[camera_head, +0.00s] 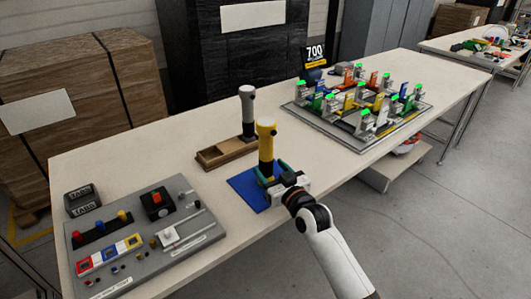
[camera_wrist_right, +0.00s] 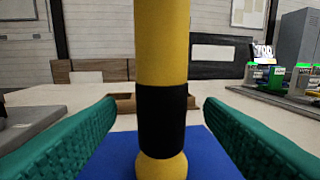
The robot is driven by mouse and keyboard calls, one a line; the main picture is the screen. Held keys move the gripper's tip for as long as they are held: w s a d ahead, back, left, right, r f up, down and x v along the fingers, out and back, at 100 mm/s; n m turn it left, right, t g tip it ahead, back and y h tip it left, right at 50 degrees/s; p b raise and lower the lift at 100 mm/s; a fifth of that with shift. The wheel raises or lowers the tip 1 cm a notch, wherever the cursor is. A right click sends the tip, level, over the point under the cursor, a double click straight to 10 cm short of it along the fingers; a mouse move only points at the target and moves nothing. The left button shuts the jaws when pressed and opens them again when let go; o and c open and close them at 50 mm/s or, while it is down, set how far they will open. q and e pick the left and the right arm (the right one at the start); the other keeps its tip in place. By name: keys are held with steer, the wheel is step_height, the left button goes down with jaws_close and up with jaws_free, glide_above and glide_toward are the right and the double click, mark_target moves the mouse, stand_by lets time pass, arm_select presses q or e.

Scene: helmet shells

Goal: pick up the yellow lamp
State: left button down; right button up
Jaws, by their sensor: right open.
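The yellow lamp (camera_head: 266,145) stands upright on a blue mat (camera_head: 243,188) near the table's front edge. In the right wrist view the lamp (camera_wrist_right: 162,50) fills the middle, with a black band (camera_wrist_right: 162,120) round its lower part. My right gripper (camera_head: 270,174) is open at the lamp's lower part. Its green fingers (camera_wrist_right: 160,135) stand to the left and right of the lamp, with a visible gap on each side. The blue mat also shows under the lamp in the wrist view (camera_wrist_right: 210,155). My left gripper is not in view.
A grey lamp (camera_head: 247,110) stands in a wooden tray (camera_head: 213,158) behind the yellow one. A grey control panel (camera_head: 150,250) lies to the left, a board of coloured parts (camera_head: 340,134) to the right. Bare tabletop (camera_head: 150,150) lies at the back left.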

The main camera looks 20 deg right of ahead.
mark_target(263, 159)
steer(key=w, duration=0.3)
steer(key=w+a, duration=0.1)
steer(key=w, duration=0.1)
steer(key=shift+w, duration=0.2)
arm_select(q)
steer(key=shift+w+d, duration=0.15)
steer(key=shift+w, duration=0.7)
arm_select(e)
steer(key=shift+c, duration=0.5)
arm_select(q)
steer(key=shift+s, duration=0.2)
arm_select(e)
steer(key=shift+d, duration=0.1)
steer(key=c, duration=1.2)
